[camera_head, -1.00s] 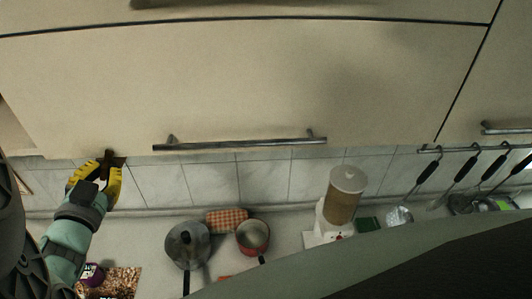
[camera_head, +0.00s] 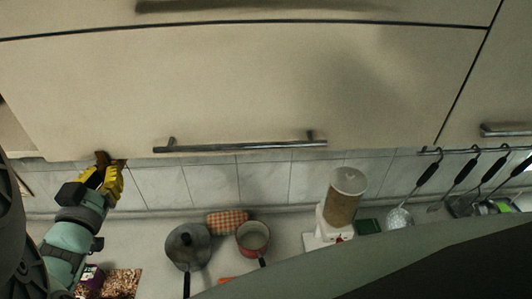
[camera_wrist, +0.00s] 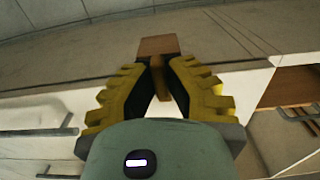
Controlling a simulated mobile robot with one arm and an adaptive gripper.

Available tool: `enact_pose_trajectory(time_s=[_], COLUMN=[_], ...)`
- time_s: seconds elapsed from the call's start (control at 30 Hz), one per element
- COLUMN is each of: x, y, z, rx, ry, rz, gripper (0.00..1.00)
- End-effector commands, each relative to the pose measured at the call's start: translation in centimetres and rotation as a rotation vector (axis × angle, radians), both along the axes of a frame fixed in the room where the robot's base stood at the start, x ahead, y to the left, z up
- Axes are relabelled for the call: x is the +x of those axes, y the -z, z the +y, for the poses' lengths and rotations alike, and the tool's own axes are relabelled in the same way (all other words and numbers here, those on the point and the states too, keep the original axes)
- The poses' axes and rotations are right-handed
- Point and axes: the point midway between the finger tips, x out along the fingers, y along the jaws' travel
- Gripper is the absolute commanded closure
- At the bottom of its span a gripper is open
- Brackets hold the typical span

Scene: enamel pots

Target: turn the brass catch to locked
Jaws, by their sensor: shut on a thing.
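The brass catch (camera_wrist: 158,46) sits at the lower edge of the cabinet front, near its left corner. In the wrist view its plate shows just beyond my fingertips, and a narrow brass part runs down between them. In the head view the catch (camera_head: 102,157) is small and partly hidden by the fingers. My gripper (camera_wrist: 157,75) has yellow ridged fingers. It is shut on the narrow part of the brass catch. In the head view my gripper (camera_head: 102,177) reaches up from below. I cannot read the catch's exact angle.
The cabinet front (camera_head: 240,85) with its bar handle (camera_head: 240,145) fills the upper area. Below are a grey lidded pot (camera_head: 188,246), a red pot (camera_head: 253,238), a dispenser (camera_head: 342,200) and hanging utensils (camera_head: 428,172). Tiled wall lies right of my gripper.

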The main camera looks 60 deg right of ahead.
Motion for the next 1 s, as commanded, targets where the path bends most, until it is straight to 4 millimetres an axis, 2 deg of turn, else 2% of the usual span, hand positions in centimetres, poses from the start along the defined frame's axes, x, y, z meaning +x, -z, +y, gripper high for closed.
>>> enact_pose_trajectory(time_s=[0.3,0.33,0.6,0.87,1.0], x=[0.08,0.07,0.02,-0.03,-0.44], y=[0.31,0.30,0.13,0.07,0.08], z=[0.09,0.08,0.00,0.10,0.86], rx=[0.007,0.007,0.003,0.002,0.003], ry=[-0.005,-0.005,-0.001,-0.001,-0.005], rz=[0.006,0.006,0.002,0.001,0.000], gripper=[1.00,0.84,0.59,0.59,0.59])
